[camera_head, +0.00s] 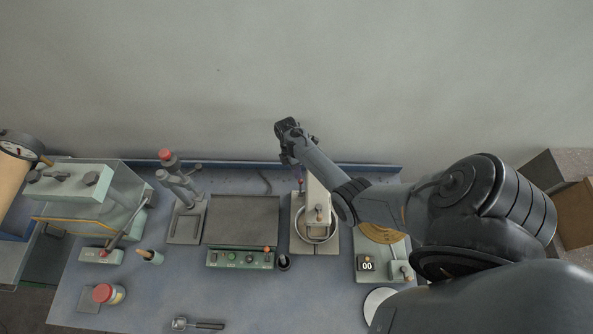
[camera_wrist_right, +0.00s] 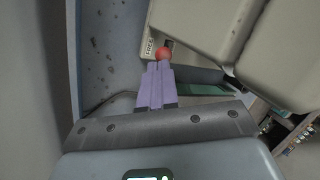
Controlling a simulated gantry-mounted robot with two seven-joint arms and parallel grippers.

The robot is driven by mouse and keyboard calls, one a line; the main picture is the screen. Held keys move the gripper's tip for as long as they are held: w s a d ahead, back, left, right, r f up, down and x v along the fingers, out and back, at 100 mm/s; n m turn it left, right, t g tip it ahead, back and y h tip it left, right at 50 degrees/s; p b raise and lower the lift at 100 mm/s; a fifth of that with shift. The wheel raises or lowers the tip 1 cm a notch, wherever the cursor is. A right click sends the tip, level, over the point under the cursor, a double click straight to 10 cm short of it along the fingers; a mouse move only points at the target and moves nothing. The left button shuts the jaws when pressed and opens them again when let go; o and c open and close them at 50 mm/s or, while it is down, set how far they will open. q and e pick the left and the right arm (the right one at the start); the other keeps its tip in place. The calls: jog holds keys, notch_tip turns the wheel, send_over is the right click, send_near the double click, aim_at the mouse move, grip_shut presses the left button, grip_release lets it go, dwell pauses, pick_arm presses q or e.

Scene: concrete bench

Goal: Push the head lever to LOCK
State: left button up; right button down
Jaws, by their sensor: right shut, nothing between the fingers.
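The head lever's red ball knob (camera_wrist_right: 164,54) shows in the right wrist view, beside a pale label (camera_wrist_right: 149,46) whose lettering seems to read FREE. My right gripper (camera_wrist_right: 157,66) has its purple fingers shut together with nothing between them. The fingertips are right by the knob; I cannot tell whether they touch it. In the head view, my right gripper (camera_head: 300,180) points down at the back left of a cream-coloured machine (camera_head: 315,195). The lever is too small to make out clearly there. The LOCK marking is not visible. My left gripper is not in view.
My right arm covers part of a yellow round device (camera_head: 381,233) on the right. A grey plate with a green button panel (camera_head: 240,258) lies left of the cream machine. A red-knobbed stand (camera_head: 185,205) is further left. The bench front has some clear room.

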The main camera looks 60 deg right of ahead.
jog(key=p+v, duration=0.7)
jog(key=v, duration=0.3)
jog(key=shift+p, duration=0.4)
